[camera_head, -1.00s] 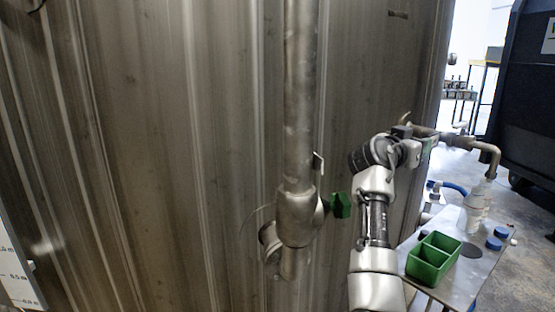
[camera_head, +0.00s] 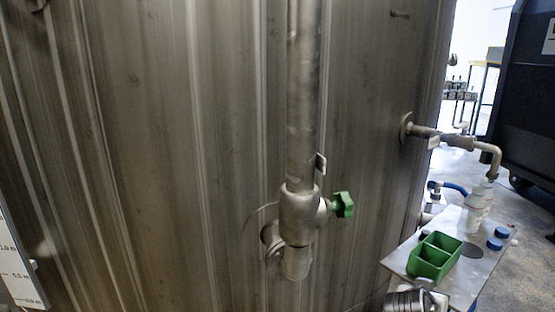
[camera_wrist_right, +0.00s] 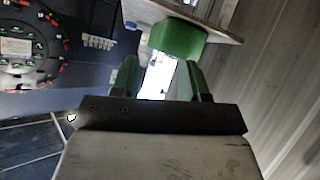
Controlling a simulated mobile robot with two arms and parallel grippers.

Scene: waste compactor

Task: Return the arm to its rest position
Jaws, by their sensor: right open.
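My right gripper (camera_wrist_right: 158,80) is open in the right wrist view, with its two green fingers apart and nothing between them. A bright gap shows between the fingers. The green two-part tray (camera_wrist_right: 178,40) shows just beyond the fingertips in that view; I cannot tell how far off it is. In the head view only a grey part of my right arm shows at the bottom edge, below the small metal table (camera_head: 455,278); the gripper itself is out of that view. My left gripper is not in view.
The ribbed metal tank wall (camera_head: 160,150) fills the left and middle. A vertical pipe (camera_head: 302,100) with a green valve knob (camera_head: 343,205) stands out from it. The green tray (camera_head: 434,256), a clear bottle (camera_head: 478,208) and blue caps (camera_head: 495,243) are on the small table.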

